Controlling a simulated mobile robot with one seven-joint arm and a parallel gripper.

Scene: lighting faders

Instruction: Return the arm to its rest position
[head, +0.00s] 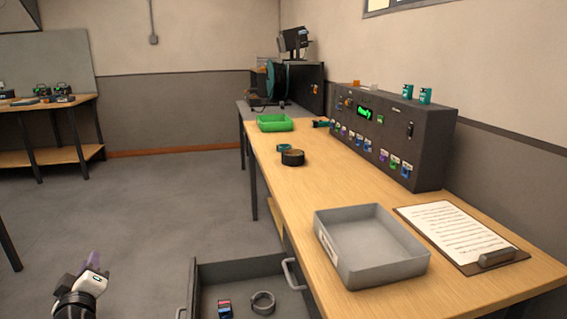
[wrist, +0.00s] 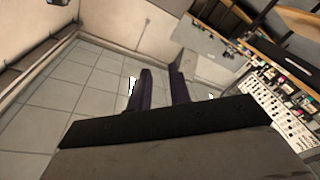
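My gripper (head: 92,268) is at the lower left of the head view, over the open floor and left of the drawer, touching nothing. In the wrist view its two dark purple fingers (wrist: 160,88) stand apart with a gap between them and only floor and wall behind. It holds nothing. Most of my arm lies outside the head view.
A grey tray (head: 372,245), a clipboard (head: 455,232), a green tray (head: 275,123) and a black roll (head: 292,157) are on the bench. The floor at left is clear.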

